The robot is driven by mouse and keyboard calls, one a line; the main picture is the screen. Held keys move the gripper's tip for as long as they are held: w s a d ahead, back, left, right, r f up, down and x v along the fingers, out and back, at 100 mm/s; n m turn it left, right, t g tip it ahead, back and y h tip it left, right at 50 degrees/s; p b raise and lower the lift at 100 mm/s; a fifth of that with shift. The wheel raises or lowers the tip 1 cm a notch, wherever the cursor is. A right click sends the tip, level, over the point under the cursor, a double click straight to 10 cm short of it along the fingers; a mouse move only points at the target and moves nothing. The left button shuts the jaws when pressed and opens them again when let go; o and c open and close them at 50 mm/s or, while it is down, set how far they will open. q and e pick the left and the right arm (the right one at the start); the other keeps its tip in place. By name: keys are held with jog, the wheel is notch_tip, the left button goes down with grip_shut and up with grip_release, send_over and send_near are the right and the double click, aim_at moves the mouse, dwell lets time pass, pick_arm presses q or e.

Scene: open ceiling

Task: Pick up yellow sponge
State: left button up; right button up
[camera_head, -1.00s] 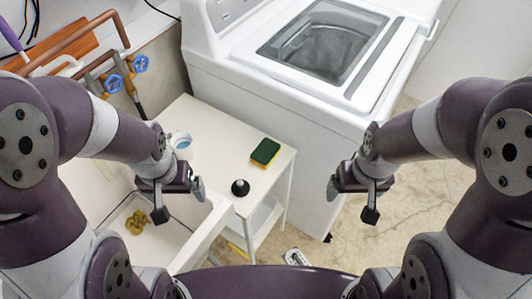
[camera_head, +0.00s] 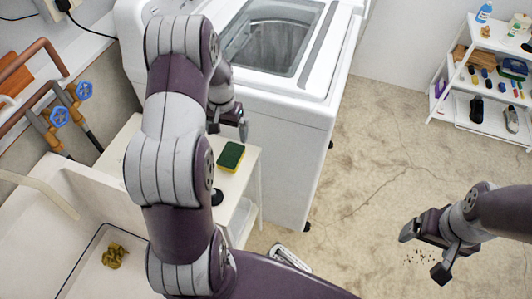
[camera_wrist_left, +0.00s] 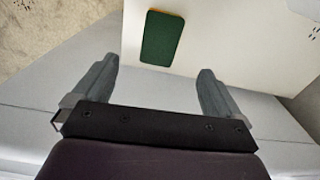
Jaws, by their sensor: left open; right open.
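The sponge (camera_head: 231,157), with a dark green top and a thin yellow edge, lies on the small white table (camera_head: 246,178). In the left wrist view, its green face (camera_wrist_left: 161,38) shows beyond the fingertips, between the lines of the two fingers. My left gripper (camera_head: 228,128) is open and empty, just behind the sponge and beside the washing machine; it also shows in the left wrist view (camera_wrist_left: 158,68). My right gripper (camera_head: 424,252) is open and empty over the floor at the right, far from the sponge.
The white washing machine (camera_head: 290,130) stands right behind the table. A dark object (camera_head: 217,197) on the table is partly hidden by my left arm. A sink (camera_head: 85,262) holding a yellowish thing (camera_head: 114,256) is at left.

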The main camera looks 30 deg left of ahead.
aim_at(230, 155)
pick_arm(q)
jog(key=shift+m, duration=0.3)
notch_tip(230, 155, down, 12)
jog(key=shift+a+f+p, duration=0.1)
jog(key=shift+p, duration=0.6)
jog(key=shift+w+f, duration=0.1)
jog(key=shift+f, duration=0.1)
jog(key=shift+r, duration=0.1)
jog(key=c, duration=1.1)
jog(key=shift+r, duration=0.1)
jog(key=shift+r, duration=0.25)
jog(key=r, duration=0.2)
jog(key=d+r+b, duration=0.1)
jog(key=r, duration=0.1)
jog(key=shift+w, duration=0.1)
jog(key=w+d+r+b, duration=0.1)
jog(key=d+r, duration=0.5)
jog(key=d, duration=0.4)
jog(key=shift+w+d+r, duration=0.15)
jog(key=shift+w+d, duration=0.1)
jog(key=shift+w, duration=0.05)
